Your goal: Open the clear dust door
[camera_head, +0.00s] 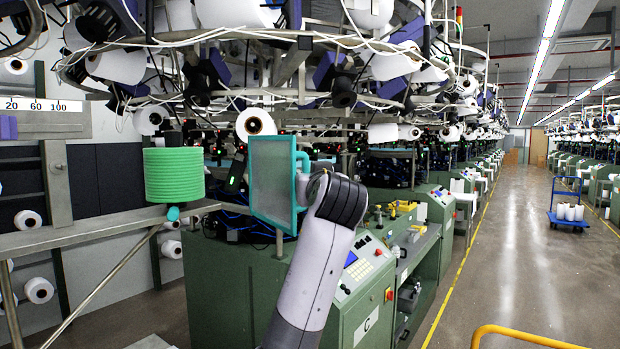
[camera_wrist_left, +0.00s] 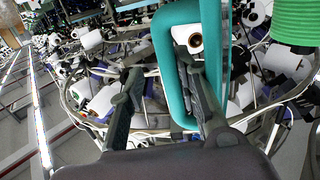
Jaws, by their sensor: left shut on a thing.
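The clear dust door (camera_head: 273,183) is a see-through panel in a teal frame, standing upright at the front of the green knitting machine in the head view. Its teal handle (camera_head: 303,160) sticks out at the panel's right edge. In the left wrist view the teal handle (camera_wrist_left: 168,70) is a loop. My left gripper (camera_wrist_left: 165,88) has one finger on each side of the loop's left bar, with the other finger reaching into the loop, and is shut on it. In the head view my arm hides most of this grip. My right gripper is not in view.
A green ribbed cylinder (camera_head: 174,175) stands on a ledge left of the door. A control panel (camera_head: 358,268) is on the green machine at the right. Yarn cones and cables hang above. A blue cart (camera_head: 568,212) stands in the open aisle.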

